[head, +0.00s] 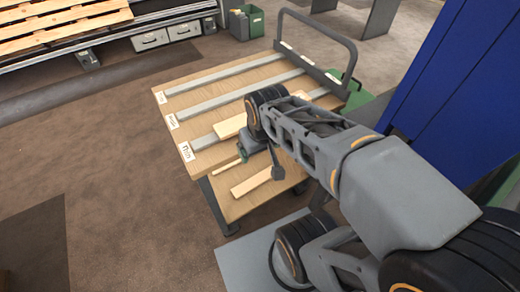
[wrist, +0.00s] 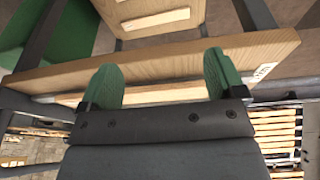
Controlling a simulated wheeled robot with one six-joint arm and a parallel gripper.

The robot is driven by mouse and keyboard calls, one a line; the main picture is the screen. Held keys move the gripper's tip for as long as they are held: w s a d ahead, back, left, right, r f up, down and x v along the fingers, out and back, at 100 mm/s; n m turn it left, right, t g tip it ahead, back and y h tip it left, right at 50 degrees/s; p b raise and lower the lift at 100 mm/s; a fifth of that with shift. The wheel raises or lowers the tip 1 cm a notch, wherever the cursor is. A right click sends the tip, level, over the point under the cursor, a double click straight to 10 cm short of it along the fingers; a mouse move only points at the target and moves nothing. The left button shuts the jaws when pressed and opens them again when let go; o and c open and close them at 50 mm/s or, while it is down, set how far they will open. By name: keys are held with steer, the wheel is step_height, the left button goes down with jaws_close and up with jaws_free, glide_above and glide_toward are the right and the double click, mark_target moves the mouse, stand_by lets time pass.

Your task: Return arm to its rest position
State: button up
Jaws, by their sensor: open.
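My gripper (wrist: 163,82) shows in the wrist view with its two green fingers spread apart and nothing held between them. In the head view my arm reaches from the right side over a wooden-decked cart (head: 205,97). The gripper end (head: 250,143) is low over the cart's near side and is partly hidden by my wrist. In the wrist view the cart's wooden board (wrist: 180,62) lies behind the fingers. I cannot tell how close they are to it.
A light plank (head: 229,126) lies on the cart's top, and another plank (head: 251,182) lies on its lower shelf. A grey push handle (head: 318,28) rises at the back. A blue panel (head: 440,70) stands right. Open floor (head: 110,150) lies left.

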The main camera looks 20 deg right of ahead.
steer(key=shift+s+a+f+m, duration=0.15)
steer(key=shift+s+f+m, duration=0.2)
steer(key=shift+m, duration=0.05)
steer(key=w+p+v, duration=0.2)
steer(key=p+v, duration=0.8)
steer(key=v, duration=0.1)
steer(key=w+r+p+v, duration=0.1)
steer(key=w+p+v, duration=0.2)
steer(key=p+v, duration=0.8)
steer(key=shift+w+r+t, duration=0.2)
steer(key=shift+r+t, duration=0.1)
steer(key=shift+t, duration=0.1)
